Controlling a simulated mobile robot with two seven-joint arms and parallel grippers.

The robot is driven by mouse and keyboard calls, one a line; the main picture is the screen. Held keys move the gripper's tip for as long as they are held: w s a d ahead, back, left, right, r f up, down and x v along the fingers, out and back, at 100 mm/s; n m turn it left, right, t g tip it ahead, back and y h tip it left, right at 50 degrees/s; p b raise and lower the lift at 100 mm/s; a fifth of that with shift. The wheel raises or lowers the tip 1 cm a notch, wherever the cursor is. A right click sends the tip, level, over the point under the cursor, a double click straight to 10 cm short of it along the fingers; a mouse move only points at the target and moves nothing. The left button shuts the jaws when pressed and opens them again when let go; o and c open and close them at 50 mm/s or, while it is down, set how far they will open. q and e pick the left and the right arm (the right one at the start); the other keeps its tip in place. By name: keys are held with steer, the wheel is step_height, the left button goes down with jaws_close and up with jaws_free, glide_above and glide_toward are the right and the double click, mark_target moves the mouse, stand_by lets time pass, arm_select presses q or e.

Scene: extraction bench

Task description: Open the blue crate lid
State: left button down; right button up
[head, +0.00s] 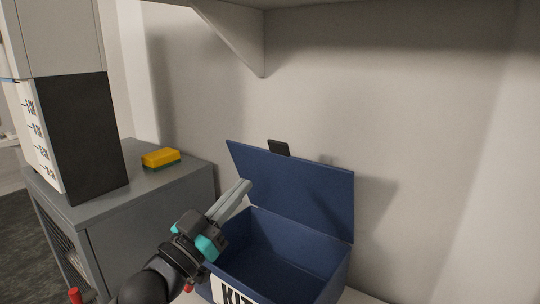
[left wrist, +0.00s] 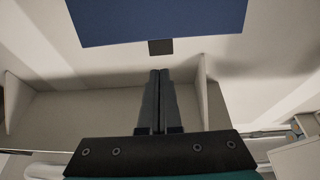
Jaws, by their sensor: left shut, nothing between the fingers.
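The blue crate (head: 240,278) stands on a pale surface in the head view, with part of a "KIT" label on its front. Its blue lid (head: 300,190) stands raised at the back, leaning toward the wall, and the inside looks empty. A dark tab (head: 279,147) sits on the lid's top edge. The lid (left wrist: 158,20) and its tab (left wrist: 161,47) also show at the top of the left wrist view. My left gripper (head: 246,184) is shut and empty, in front of the lid's left part in the picture. It also shows in the left wrist view (left wrist: 160,72). My right gripper is out of view.
A grey cabinet (head: 150,222) stands left of the crate, with a yellow and green sponge (head: 161,158) on top. A tall white and black container (head: 85,140) stands there too. A shelf (head: 400,6) with a bracket (head: 240,35) hangs above the crate against the wall.

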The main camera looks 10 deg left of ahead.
mark_target(278, 146)
arm_select(q)
steer(key=p+x, duration=0.1)
steer(key=x, duration=0.9)
steer(key=shift+w, duration=0.1)
steer(key=shift+w+d+r+p, duration=0.2)
steer(key=shift+w+r+p, duration=0.15)
steer(key=shift+p, duration=0.3)
steer(key=w+p, duration=0.1)
steer(key=p, duration=0.1)
steer(key=w+d+r+g+p, duration=0.1)
steer(key=w+p, duration=0.1)
steer(key=w+d+r+g+y+p, duration=0.1)
steer(key=p, duration=0.1)
steer(key=shift+w+p, duration=0.3)
steer(key=shift+w, duration=0.05)
steer(key=shift+w+d+g+p, duration=0.3)
steer(key=shift+w+g+p, duration=0.1)
steer(key=shift+w, duration=0.1)
steer(key=shift+s+f, duration=0.1)
steer(key=shift+f, duration=0.05)
